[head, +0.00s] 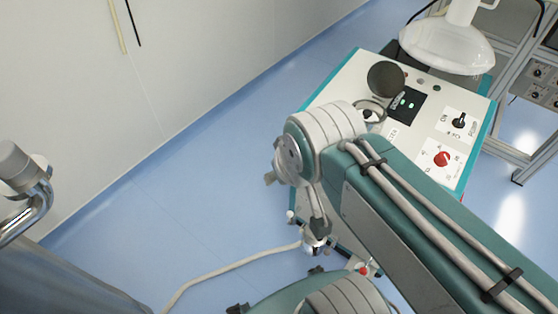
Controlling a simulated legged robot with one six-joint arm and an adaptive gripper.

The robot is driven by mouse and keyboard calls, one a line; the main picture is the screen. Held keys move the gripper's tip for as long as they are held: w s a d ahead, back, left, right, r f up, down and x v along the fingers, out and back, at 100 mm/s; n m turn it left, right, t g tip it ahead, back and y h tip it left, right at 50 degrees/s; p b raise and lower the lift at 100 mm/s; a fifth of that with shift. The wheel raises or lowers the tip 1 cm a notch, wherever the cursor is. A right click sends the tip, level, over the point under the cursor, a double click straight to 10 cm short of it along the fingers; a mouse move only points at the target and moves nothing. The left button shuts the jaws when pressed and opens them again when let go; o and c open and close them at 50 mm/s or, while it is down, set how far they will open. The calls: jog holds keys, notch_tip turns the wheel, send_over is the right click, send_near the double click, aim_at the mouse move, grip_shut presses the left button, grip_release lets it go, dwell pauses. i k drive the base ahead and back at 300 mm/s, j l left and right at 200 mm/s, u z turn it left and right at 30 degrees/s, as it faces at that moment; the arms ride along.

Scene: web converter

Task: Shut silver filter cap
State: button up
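A dark round cap (386,80) with a greyish sheen stands raised near the far edge of the machine's white top. A silver ring-shaped opening (371,106) sits just below it in the picture, partly hidden by my arm's rounded white joint. The cap looks swung up off this opening, though the hinge is too small to make out. My gripper (294,204) hangs at the end of my teal and white arm, left of the machine top and apart from the cap. Its two dark fingertips look spread, with nothing visible between them. The arm hides part of its base.
The white machine top (345,82) has teal edges, a black panel (405,105) with green lights, a black switch (459,121) and a red knob (442,159). A white lamp-like body (447,45) overhangs the far right.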

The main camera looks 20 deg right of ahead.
aim_at(385, 78)
jog(key=k+l+u, duration=0.15)
jog(key=k+l, duration=0.35)
jog(key=k+l+u, duration=0.15)
jog(key=k+l, duration=0.25)
jog(key=k, duration=0.2)
jog(key=k+l+u, duration=0.2)
jog(key=l, duration=0.3)
jog(key=k+l+u, duration=0.15)
jog(key=l, duration=0.35)
jog(key=k+l+u, duration=0.2)
jog(key=l, duration=0.25)
jog(key=k+l+u, duration=0.3)
jog(key=l, duration=0.3)
jog(key=k+l+u, duration=0.1)
jog(key=l, duration=0.25)
jog(key=k+l+u, duration=0.1)
jog(key=l, duration=0.25)
jog(key=k+l+u, duration=0.1)
jog(key=l, duration=0.3)
jog(key=k+l+u, duration=0.1)
jog(key=l, duration=0.25)
jog(key=k+l+u, duration=0.15)
jog(key=l, duration=0.55)
jog(key=k+l+u, duration=0.15)
jog(key=l, duration=0.9)
jog(key=i+z, duration=0.2)
jog(key=i+j+z, duration=0.35)
jog(key=i+l, duration=0.1)
